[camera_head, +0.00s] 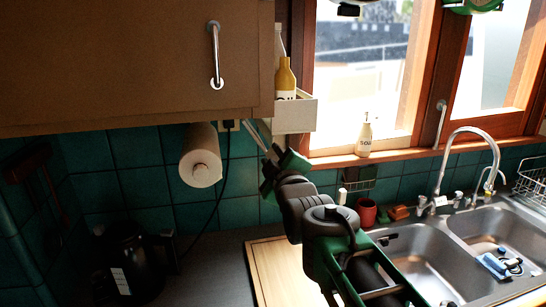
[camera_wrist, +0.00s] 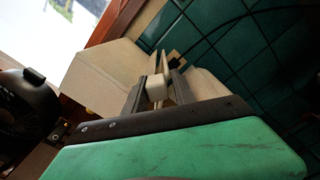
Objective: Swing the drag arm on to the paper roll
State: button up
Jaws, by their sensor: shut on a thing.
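The white paper roll (camera_head: 201,160) hangs under the brown wall cabinet, left of my gripper (camera_head: 257,135). My gripper reaches up close to the cabinet's lower right edge, with a clear gap between it and the roll. In the wrist view, my gripper (camera_wrist: 157,77) is shut on a small whitish piece (camera_wrist: 156,88) between its two grey fingers. This piece looks like part of the drag arm, but the rest of it is hard to make out. The drag arm does not show touching the roll.
The cabinet (camera_head: 120,60) hangs over the roll. A small shelf (camera_head: 292,116) with a yellow bottle (camera_head: 285,80) is just right of my gripper. A black cable (camera_head: 227,160) hangs between roll and gripper. A black kettle-like appliance (camera_head: 125,270) stands below left.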

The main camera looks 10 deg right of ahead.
jog(key=shift+d+r, duration=0.1)
jog(key=shift+r, duration=0.55)
grip_shut()
jog(key=shift+a+f+m+b, duration=0.3)
jog(key=shift+f+m+b, duration=0.1)
jog(key=shift+b, duration=0.55)
jog(key=a+f+m+b, duration=0.1)
jog(key=a+m+b, duration=0.6)
jog(key=b, duration=0.6)
jog(key=shift+a+f+m, duration=0.3)
jog(key=shift+f+m, duration=0.05)
jog(key=shift+m, duration=0.55)
jog(key=shift+s, duration=0.1)
jog(key=o, duration=0.8)
grip_release()
jog(key=shift+d, duration=0.1)
jog(key=shift+o, duration=0.4)
jog(key=shift+f, duration=0.2)
